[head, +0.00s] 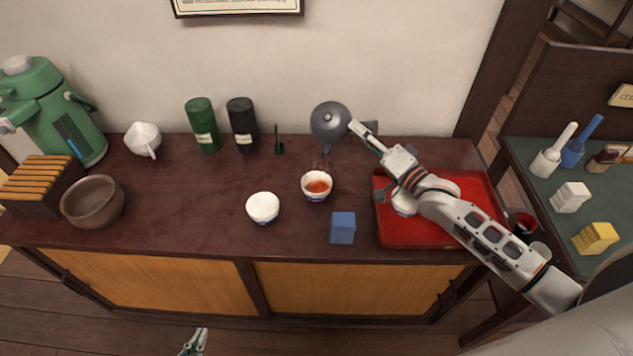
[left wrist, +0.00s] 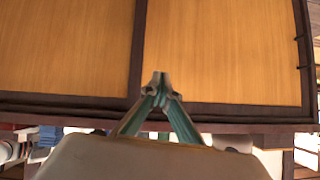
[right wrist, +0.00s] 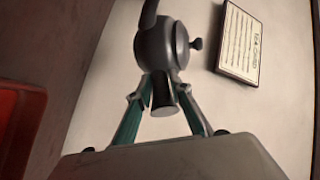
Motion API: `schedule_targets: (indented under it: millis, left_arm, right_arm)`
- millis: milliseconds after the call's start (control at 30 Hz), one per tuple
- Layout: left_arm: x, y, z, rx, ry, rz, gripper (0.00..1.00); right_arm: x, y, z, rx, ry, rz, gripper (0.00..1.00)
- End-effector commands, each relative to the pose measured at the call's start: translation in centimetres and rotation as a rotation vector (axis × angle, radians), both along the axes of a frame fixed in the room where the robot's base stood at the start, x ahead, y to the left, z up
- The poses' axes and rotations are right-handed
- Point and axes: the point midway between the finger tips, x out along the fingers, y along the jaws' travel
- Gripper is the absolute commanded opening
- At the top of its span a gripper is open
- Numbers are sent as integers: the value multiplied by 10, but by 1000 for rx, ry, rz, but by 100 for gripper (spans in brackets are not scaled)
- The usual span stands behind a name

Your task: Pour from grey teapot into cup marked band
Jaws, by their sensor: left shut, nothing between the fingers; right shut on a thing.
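The grey teapot (head: 330,121) is held in the air above the counter, tilted with its spout down. Reddish drops show between the spout and a cup (head: 317,186) below, which holds orange-red liquid. My right gripper (head: 361,129) is shut on the teapot's handle; the right wrist view shows the fingers (right wrist: 162,88) around it and the teapot (right wrist: 162,45) beyond. A white cup with a blue base (head: 263,207) stands left of the filled cup. Which cup has the band mark is too small to tell. My left gripper (head: 196,340) is shut and empty in front of the cabinet.
A red tray (head: 440,235) is at right under my right arm, with a cup (head: 404,204) partly hidden. Green (head: 203,125) and black (head: 242,124) canisters stand at the back. A brown bowl (head: 92,202) is at left.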

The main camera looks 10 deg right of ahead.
Motion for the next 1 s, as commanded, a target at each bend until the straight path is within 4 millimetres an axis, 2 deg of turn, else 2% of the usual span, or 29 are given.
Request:
schedule_targets:
  millis: [67,133,233,367,800,1000]
  left_arm:
    - [0,0,-1,1,0,0,0]
    - [3,1,7,2,-8,0,0]
    - [9,0,35,-4,-22,2,0]
    - [12,-1,57,-12,-33,4,0]
    - [7,-1,47,-8,-18,2,0]
    - [7,-2,49,-9,-20,1,0]
  right_arm:
    - [0,0,2,1,-7,1,0]
    - [1,-1,4,5,1,0,0]
    - [8,-8,11,40,64,-7,0]
    - [25,-22,2,101,174,-18,0]
    - [37,-33,-34,180,320,-24,0]
    - [43,-35,-40,223,392,-25,0]
